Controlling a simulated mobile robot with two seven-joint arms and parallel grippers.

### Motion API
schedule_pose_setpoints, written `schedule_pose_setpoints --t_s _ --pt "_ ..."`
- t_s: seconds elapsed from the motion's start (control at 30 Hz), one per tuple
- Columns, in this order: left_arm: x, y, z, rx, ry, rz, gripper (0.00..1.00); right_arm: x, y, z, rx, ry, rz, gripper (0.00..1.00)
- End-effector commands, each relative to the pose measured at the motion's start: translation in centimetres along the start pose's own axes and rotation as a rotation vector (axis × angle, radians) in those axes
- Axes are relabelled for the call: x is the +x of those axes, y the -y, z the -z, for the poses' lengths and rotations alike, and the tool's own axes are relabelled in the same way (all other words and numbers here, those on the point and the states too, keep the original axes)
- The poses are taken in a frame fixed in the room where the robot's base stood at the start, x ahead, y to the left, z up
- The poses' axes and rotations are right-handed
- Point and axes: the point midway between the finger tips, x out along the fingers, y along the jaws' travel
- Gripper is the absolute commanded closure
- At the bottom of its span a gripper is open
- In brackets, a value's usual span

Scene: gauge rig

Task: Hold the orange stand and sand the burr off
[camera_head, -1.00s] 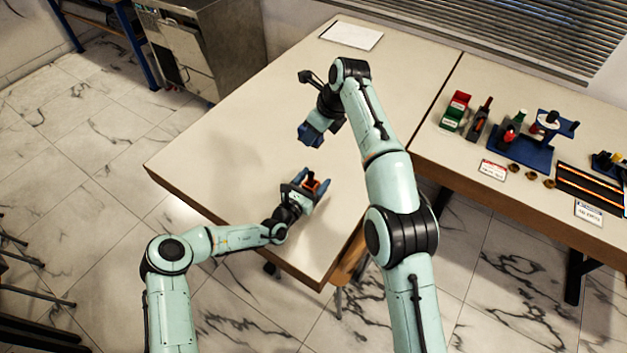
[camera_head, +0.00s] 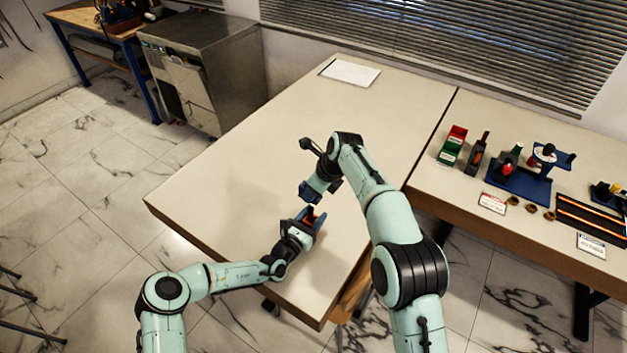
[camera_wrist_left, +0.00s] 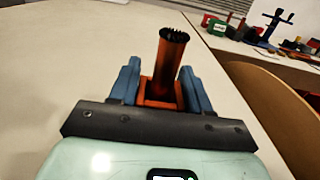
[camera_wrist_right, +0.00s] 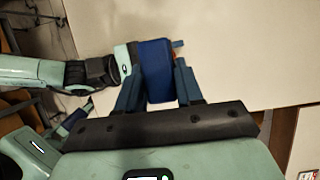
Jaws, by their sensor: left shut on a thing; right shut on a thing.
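The orange stand (camera_wrist_left: 171,75) is an upright orange tube on a square orange base, with a dark, jagged ring at its top, the burr (camera_wrist_left: 174,35). My left gripper (camera_wrist_left: 160,85) is shut on its base, low over the near part of the table. In the head view only a little of the stand shows in my left gripper (camera_head: 312,218). My right gripper (camera_wrist_right: 156,80) is shut on a blue block (camera_wrist_right: 155,68). In the head view my right gripper (camera_head: 309,193) is just beyond the left one. Whether block and burr touch cannot be told.
The pale table (camera_head: 230,170) is bare around the grippers, with a white sheet (camera_head: 350,73) at its far end. A second table at right carries a green and red box (camera_head: 452,145), a blue fixture (camera_head: 518,183) and a dark tray (camera_head: 590,215).

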Motion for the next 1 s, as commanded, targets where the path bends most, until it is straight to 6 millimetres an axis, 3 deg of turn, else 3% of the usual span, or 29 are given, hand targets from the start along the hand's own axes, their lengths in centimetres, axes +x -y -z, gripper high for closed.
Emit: schedule_pose_setpoints --t_s 0.6,1.0 --pt "0.0 0.0 0.0 0.0 0.0 0.0 0.86 3.5 -0.1 1.6 0.0 0.0 0.0 0.96" --pt "0.0 0.0 0.0 0.0 0.0 0.0 0.86 3.9 0.0 1.7 -0.001 0.001 0.001 0.96"
